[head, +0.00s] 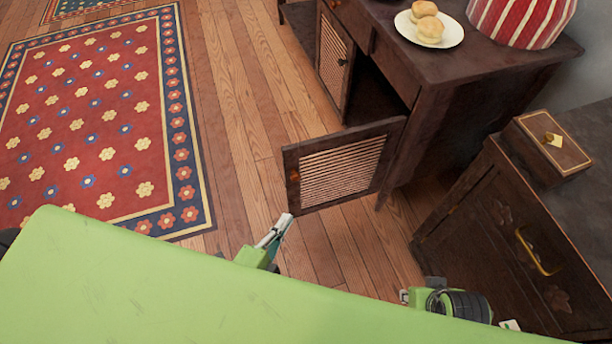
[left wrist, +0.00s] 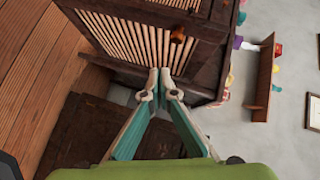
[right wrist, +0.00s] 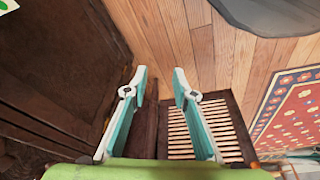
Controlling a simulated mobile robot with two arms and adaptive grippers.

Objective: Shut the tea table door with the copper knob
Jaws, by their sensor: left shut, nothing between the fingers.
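The dark wood tea table (head: 450,62) stands at the upper right in the head view. Its near slatted door (head: 338,172) is swung wide open and carries the copper knob (head: 294,176) near its free edge. My left gripper (head: 286,218) is shut and empty, just below that door's free lower corner in the head view. In the left wrist view, its fingertips (left wrist: 160,78) appear against the slatted door (left wrist: 130,40), with the copper knob (left wrist: 178,35) beyond; contact cannot be told. My right gripper (right wrist: 159,82) is open and empty, with door slats (right wrist: 205,130) behind it.
The far slatted door (head: 335,55) is also ajar, with a darker knob. A plate (head: 400,26) of buns and a striped tea cosy (head: 522,18) stand on the tabletop. A dark cabinet (head: 500,250) with a box (head: 550,145) stands at right. Bare floor and a red rug (head: 90,130) lie left.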

